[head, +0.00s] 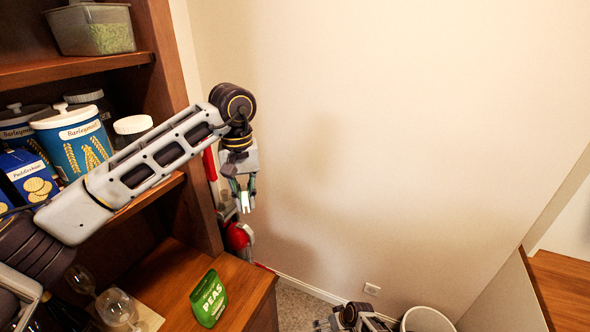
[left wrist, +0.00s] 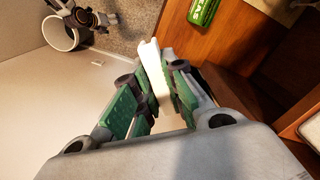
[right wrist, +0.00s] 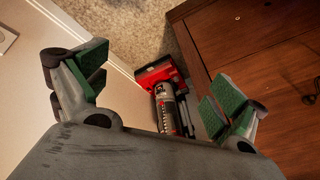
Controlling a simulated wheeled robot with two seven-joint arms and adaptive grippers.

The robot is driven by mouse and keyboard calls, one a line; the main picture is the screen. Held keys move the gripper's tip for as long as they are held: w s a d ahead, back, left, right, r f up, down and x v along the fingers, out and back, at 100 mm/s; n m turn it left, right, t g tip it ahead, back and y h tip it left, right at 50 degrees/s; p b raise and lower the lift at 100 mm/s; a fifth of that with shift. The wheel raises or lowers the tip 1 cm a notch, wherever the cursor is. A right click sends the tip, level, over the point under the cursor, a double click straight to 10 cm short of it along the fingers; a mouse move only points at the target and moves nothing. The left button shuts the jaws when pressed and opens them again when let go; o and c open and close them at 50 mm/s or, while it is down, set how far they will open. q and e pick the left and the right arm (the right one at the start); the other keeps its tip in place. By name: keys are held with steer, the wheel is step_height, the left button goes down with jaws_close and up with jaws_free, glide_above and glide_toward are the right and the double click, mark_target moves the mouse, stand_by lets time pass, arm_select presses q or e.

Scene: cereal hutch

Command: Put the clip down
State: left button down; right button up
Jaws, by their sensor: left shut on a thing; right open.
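The clip (left wrist: 153,66) is a slim white piece. My left gripper (left wrist: 158,85) is shut on it, with green pads on both sides of it in the left wrist view. In the head view my left gripper (head: 243,188) hangs pointing down beyond the hutch's right side, with the white clip (head: 245,204) between its fingertips. My right gripper (right wrist: 158,82) is open and empty in the right wrist view, low above the floor.
Glasses (head: 118,308) stand on the counter's left part. Blue canisters (head: 75,140) and boxes fill the shelf above. A red vacuum (right wrist: 158,90) stands beside the hutch. A white bin (head: 427,320) stands on the floor at right. The counter around the bag has bare wood.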

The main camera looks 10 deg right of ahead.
steer(key=w+a+r+n+y, duration=0.25)
steer(key=w+r, duration=0.35)
steer(key=r, duration=0.6)
steer(key=w+a+r+n+t+y, duration=0.1)
steer(key=w+a+r+y, duration=0.15)
steer(key=w+r, duration=0.7)
steer(key=w+a+r+n+y, duration=0.2)
steer(key=a+r, duration=0.1)
steer(key=r, duration=1.3)
steer(key=s+a+r+n+g+y, duration=0.2)
steer(key=s+r+n, duration=0.15)
steer(key=r, duration=0.95)
steer(key=s+a+r+n+g+y, duration=0.15)
steer(key=r+n, duration=0.25)
steer(key=r, duration=0.8)
steer(key=n+g, duration=0.1)
steer(key=n, duration=0.3)
glide_toward(246, 193)
steer(key=v, duration=0.3)
steer(key=shift+w+r, duration=0.1)
steer(key=shift+r, duration=0.05)
steer(key=shift+a, duration=0.1)
steer(key=shift+x, duration=5.95)
